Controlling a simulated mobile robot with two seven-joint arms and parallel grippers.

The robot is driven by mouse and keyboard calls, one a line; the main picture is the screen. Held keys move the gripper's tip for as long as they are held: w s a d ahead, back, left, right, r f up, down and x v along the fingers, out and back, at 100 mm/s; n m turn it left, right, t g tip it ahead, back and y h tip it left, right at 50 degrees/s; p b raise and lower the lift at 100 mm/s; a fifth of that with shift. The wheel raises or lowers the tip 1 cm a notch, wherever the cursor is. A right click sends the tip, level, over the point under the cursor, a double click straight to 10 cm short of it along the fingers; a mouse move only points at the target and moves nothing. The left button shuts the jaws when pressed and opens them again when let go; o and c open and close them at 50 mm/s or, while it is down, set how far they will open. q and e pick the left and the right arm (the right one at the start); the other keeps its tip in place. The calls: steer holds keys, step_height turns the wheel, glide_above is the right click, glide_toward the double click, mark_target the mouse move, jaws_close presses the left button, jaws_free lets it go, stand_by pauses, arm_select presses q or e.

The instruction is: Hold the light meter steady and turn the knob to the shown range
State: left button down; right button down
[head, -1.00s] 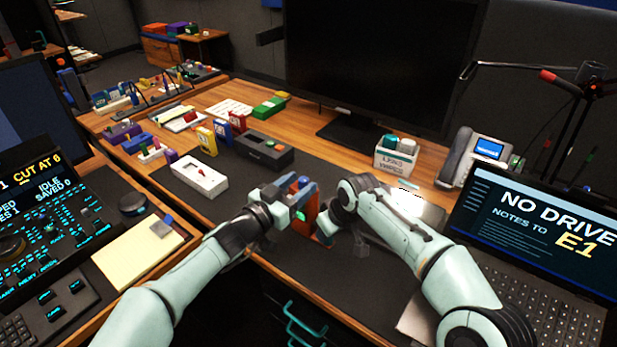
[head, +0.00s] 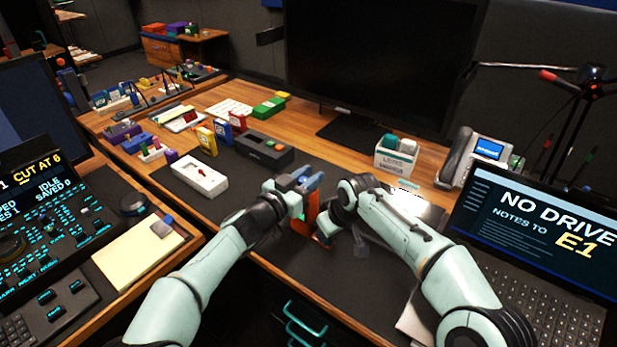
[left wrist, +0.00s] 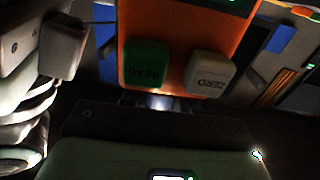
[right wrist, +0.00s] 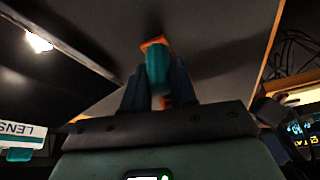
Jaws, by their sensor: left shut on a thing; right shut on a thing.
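The orange light meter (head: 311,209) stands above the desk mat between my two grippers. In the left wrist view its orange face (left wrist: 180,35) carries a green READ button (left wrist: 147,64) and a pale ZERO button (left wrist: 209,74), with lettering upside down. In the head view my right forearm partly hides this hold. The range marking is not readable.
A dark box (head: 265,150) and a white device (head: 198,176) lie behind left. A lens wipes box (head: 395,160) stands behind right. A laptop (head: 540,225) is at right, a control panel (head: 50,225) at left. The front mat (head: 325,285) is clear.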

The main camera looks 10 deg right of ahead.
arm_select(q)
steer(key=shift+s+d+r+m+g+h, duration=0.1)
steer(key=shift+d+m+g+h, duration=0.05)
steer(key=shift+m+g+h, duration=1.4)
steer(key=shift+s+d+r+m+g+h, duration=0.15)
steer(key=shift+m+g+h, duration=0.15)
steer(key=shift+m+g, duration=0.45)
steer(key=shift+s+d+r+m+g+h, duration=0.15)
steer(key=shift+m+g+h, duration=0.15)
steer(key=shift+g, duration=0.8)
steer(key=shift+w, duration=0.1)
steer(key=shift+f+m+g, duration=0.1)
steer(key=shift+m+g, duration=0.2)
steer(key=shift+g, duration=0.2)
steer(key=shift+a+f, duration=0.2)
steer(key=shift+a, duration=0.1)
steer(key=c, duration=0.9)
jaws_free()
steer(key=shift+a, duration=0.1)
